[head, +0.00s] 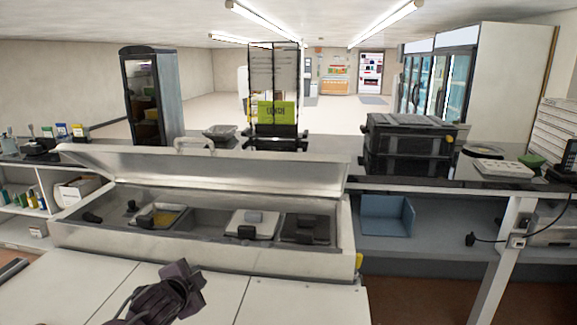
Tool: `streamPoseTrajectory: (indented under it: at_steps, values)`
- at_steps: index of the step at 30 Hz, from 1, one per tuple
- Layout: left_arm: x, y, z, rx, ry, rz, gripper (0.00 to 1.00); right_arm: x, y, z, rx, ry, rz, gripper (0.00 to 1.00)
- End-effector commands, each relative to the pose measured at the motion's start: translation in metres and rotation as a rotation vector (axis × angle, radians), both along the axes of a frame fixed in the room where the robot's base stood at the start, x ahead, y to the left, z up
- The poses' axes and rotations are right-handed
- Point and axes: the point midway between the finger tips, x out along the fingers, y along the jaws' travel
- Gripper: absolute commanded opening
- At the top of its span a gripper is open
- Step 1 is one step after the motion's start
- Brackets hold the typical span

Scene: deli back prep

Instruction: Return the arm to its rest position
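My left gripper (184,283) is dark and shows at the bottom of the head view, left of centre. Its arm comes in from the bottom left edge. It is above the white front surface (215,283) of the prep counter, in front of the open food wells. I see nothing clearly held in it, and its fingers are too small and dark to tell open from shut. My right gripper and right arm are not in view.
The prep counter's steel lid (260,172) is raised behind wells with several containers, including a light-lidded one (251,222). Black stacked crates (408,147) stand on the back counter at right. A blue bin (387,216) sits on the shelf below. The white front surface looks clear.

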Motion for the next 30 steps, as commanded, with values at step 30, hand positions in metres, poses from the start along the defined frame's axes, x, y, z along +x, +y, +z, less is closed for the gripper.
streamPoseTrajectory:
  at_steps: [30]
  values:
    - [-0.326,-0.022,-0.153,-0.592,0.786,0.766,0.23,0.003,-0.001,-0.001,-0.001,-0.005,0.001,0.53]
